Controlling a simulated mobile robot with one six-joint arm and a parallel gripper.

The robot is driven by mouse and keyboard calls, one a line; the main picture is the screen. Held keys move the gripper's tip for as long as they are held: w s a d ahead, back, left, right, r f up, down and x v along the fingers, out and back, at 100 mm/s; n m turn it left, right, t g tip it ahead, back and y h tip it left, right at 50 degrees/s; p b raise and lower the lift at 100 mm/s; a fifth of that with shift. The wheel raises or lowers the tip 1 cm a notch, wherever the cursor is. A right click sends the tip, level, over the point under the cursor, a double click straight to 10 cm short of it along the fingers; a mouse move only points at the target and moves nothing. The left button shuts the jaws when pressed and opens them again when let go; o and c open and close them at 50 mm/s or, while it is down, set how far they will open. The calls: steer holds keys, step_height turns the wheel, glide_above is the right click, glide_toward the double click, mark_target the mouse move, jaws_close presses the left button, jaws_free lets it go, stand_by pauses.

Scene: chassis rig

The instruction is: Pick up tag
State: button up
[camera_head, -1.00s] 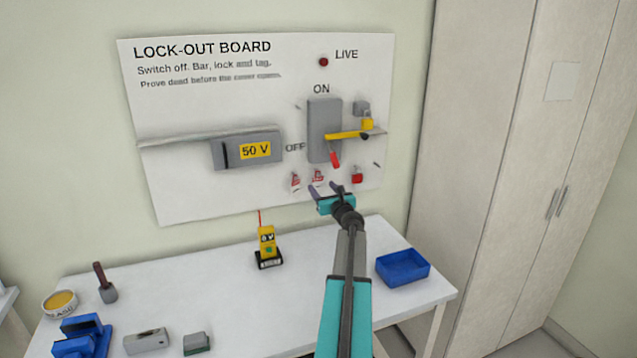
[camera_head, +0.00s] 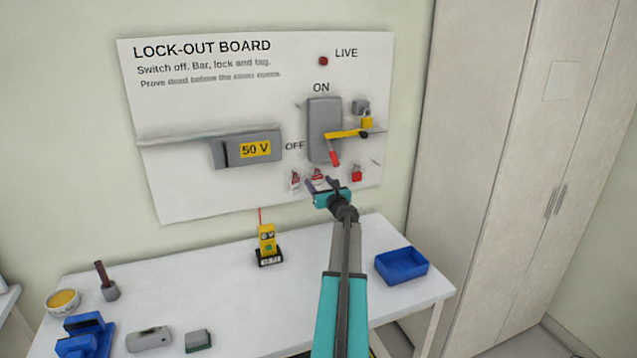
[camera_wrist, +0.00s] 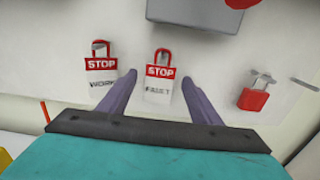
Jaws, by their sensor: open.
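Two red and white tags hang on the lock-out board (camera_head: 190,100). The left tag (camera_wrist: 101,72) reads STOP WORK; it also shows in the head view (camera_head: 295,180). The right tag (camera_wrist: 160,82) reads STOP FAULT; in the head view (camera_head: 318,175) it is just above my gripper. My gripper (camera_head: 322,182) is open and empty. In the wrist view my purple fingers (camera_wrist: 160,80) stand either side of the FAULT tag's lower part, with a gap on each side. Whether the fingers reach the tag's depth I cannot tell.
A red padlock (camera_wrist: 254,94) hangs right of the tags. Below, the table holds a yellow tester (camera_head: 267,241) and a blue tray (camera_head: 402,266).

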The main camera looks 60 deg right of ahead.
steer(key=c, duration=1.1)
steer(key=shift+r+b, duration=0.25)
steer(key=shift+b, duration=0.2)
steer(key=b+v, duration=0.4)
steer(key=v, duration=1.4)
steer(key=shift+r, duration=0.15)
steer(key=shift+p, duration=0.95)
steer(key=shift+w+d, duration=0.25)
steer(key=shift+w, duration=0.15)
